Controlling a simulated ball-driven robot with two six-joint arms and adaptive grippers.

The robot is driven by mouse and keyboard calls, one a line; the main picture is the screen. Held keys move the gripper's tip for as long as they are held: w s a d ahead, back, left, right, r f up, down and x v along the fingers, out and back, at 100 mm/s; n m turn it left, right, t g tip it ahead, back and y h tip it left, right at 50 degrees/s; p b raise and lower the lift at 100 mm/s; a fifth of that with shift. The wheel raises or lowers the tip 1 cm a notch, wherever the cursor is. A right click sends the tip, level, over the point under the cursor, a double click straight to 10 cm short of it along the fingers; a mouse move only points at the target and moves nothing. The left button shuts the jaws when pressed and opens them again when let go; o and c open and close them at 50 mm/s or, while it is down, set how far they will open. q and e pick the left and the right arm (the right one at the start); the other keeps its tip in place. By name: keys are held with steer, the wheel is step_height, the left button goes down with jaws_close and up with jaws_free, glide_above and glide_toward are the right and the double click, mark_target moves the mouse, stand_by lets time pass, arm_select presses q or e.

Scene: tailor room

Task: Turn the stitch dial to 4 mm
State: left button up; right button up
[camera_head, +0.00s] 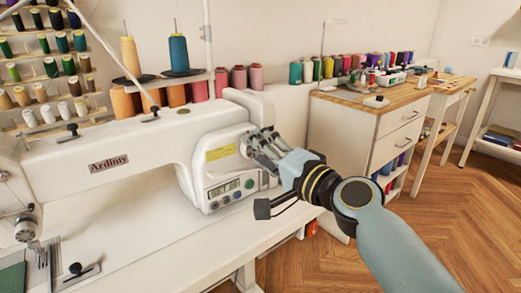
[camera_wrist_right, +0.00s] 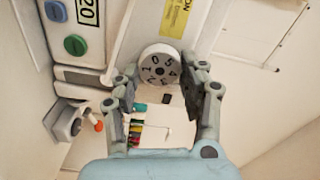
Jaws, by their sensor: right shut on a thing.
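The stitch dial (camera_wrist_right: 160,65) is a pale round knob on the sewing machine, with dark digits including 1, 0, 5 and 4 around its face. My right gripper (camera_wrist_right: 160,82) has its two fingers at either side of the dial and is shut on it. In the head view my right gripper (camera_head: 260,142) is at the right end of the white sewing machine (camera_head: 130,150) and hides most of the dial. I cannot tell which digit stands at a mark. My left gripper is not in view.
A display panel (camera_head: 224,188) with coloured buttons sits just below the dial, and a yellow label (camera_head: 220,152) beside it. Thread cones (camera_head: 178,55) stand behind the machine. A drawer cabinet (camera_head: 375,135) stands to the right. The floor (camera_head: 460,220) at the right is clear.

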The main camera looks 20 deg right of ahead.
steer(key=o, duration=1.2)
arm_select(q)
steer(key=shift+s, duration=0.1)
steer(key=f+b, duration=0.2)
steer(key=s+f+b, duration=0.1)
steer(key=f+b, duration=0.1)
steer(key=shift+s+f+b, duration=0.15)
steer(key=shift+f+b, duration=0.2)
arm_select(e)
steer(key=s+d+n, duration=0.1)
steer(key=s+n, duration=0.2)
steer(key=n, duration=0.2)
steer(key=s+d+n, duration=0.1)
steer(key=s+n, duration=0.3)
steer(key=n, duration=0.1)
steer(key=s+d+n, duration=0.1)
steer(key=s+n, duration=0.2)
steer(key=n, duration=0.2)
steer(key=shift+s+d+r, duration=0.15)
